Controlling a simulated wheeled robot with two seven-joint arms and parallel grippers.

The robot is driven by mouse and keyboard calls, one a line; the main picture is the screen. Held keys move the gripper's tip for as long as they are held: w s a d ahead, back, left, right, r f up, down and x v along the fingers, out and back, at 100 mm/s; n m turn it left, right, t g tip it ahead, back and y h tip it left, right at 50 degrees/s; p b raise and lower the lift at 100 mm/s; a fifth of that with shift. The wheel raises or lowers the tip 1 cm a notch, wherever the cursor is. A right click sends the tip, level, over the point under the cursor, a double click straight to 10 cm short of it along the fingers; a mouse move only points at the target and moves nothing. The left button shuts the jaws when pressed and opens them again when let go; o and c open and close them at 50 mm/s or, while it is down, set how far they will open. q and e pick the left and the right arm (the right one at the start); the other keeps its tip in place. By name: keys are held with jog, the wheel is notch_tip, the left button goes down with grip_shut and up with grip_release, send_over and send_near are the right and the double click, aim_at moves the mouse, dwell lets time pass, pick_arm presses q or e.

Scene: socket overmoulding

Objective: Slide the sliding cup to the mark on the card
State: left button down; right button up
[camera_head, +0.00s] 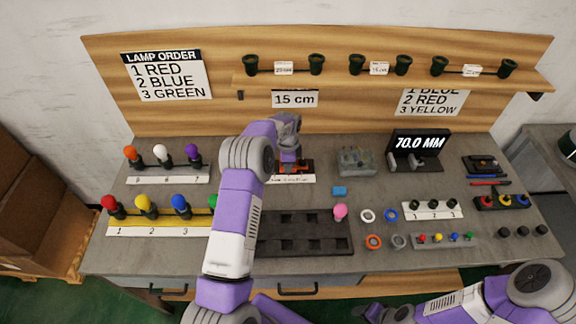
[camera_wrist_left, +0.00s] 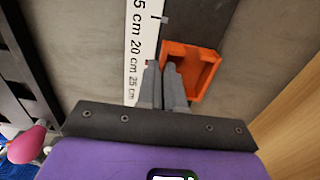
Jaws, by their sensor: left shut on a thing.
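The orange sliding cup (camera_wrist_left: 205,55) is an open-topped box on a dark track (camera_wrist_left: 195,20) beside a white scale strip (camera_wrist_left: 133,45). In the wrist view it is alongside the part of the scale near the 20 cm print. My left gripper (camera_wrist_left: 164,68) is shut on its near side; the fingers hide that wall. In the head view the cup (camera_head: 306,165) shows partly behind my left gripper (camera_head: 290,158). The card (camera_head: 295,99) on the back board reads 15 cm. My right gripper (camera_head: 370,313) is at the bottom edge, its jaws unclear.
A dark socket tray (camera_head: 305,246) lies in front of the scale, with a pink bulb (camera_head: 340,211) at its right. Bulb racks stand left.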

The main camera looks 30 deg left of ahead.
pick_arm(q)
jog(key=shift+s+a, duration=0.45)
jog(key=shift+a, duration=0.35)
jog(key=shift+s+a, duration=0.5)
jog(key=shift+a, duration=0.3)
jog(key=shift+s+a, duration=0.45)
jog(key=shift+a, duration=0.35)
jog(key=c, duration=1.3)
grip_release()
jog(key=shift+s, duration=0.1)
jog(key=shift+r, duration=0.1)
notch_tip(320, 180, up, 7)
jog(key=shift+r+p, duration=0.2)
jog(key=shift+p, duration=0.5)
